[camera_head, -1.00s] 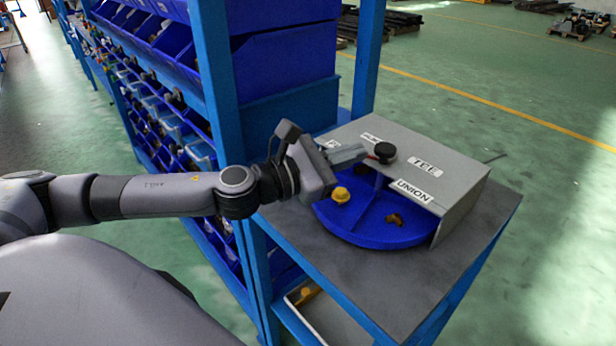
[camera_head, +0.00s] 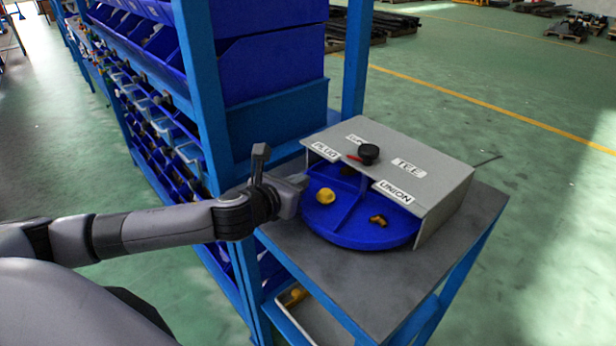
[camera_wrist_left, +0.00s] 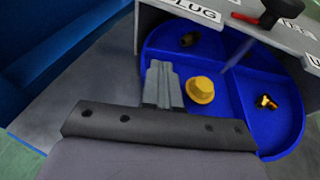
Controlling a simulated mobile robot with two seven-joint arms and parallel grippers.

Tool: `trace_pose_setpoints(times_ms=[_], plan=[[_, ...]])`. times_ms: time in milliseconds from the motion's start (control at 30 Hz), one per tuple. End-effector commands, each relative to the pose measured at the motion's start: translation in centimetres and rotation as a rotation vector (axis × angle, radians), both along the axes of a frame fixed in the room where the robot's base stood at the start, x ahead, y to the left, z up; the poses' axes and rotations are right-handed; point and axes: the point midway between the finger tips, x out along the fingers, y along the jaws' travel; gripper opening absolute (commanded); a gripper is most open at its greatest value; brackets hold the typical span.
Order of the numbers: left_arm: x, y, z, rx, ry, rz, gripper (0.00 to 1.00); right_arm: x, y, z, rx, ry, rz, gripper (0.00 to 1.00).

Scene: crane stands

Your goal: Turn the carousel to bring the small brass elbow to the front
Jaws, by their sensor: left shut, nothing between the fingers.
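The carousel is a round blue tray with dividers (camera_head: 350,238), partly under a grey hood. A small brass fitting (camera_head: 378,220) lies in its front right compartment and shows in the left wrist view (camera_wrist_left: 266,102); I cannot tell for sure that it is the elbow. A yellow knobbed piece (camera_head: 325,196) sits in the compartment to its left. A darker fitting (camera_wrist_left: 190,39) lies further back in the left wrist view. My left gripper (camera_head: 300,182) is shut and empty at the tray's left edge, its fingertips (camera_wrist_left: 163,70) beside the yellow piece. My right gripper is out of view.
The grey hood (camera_head: 445,185) carries labels including PLUG, TEE and UNION, and a black knob (camera_head: 369,154) with a red pointer on top. A blue rack with bins (camera_head: 275,75) stands close behind and left. The grey table top (camera_head: 375,285) is bare in front.

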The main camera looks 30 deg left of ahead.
Motion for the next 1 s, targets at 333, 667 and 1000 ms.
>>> trace_pose_setpoints(times_ms=[333,667,1000], plan=[[3.4,-0.1,-1.1,0.0,-0.001,-0.001,0.0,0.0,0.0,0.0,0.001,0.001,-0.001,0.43],[3.9,-0.1,-1.2,0.001,0.0,-0.001,0.0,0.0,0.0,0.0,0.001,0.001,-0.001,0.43],[3.8,0.4,-1.2,0.002,0.0,-0.004,0.0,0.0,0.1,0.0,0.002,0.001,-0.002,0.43]])
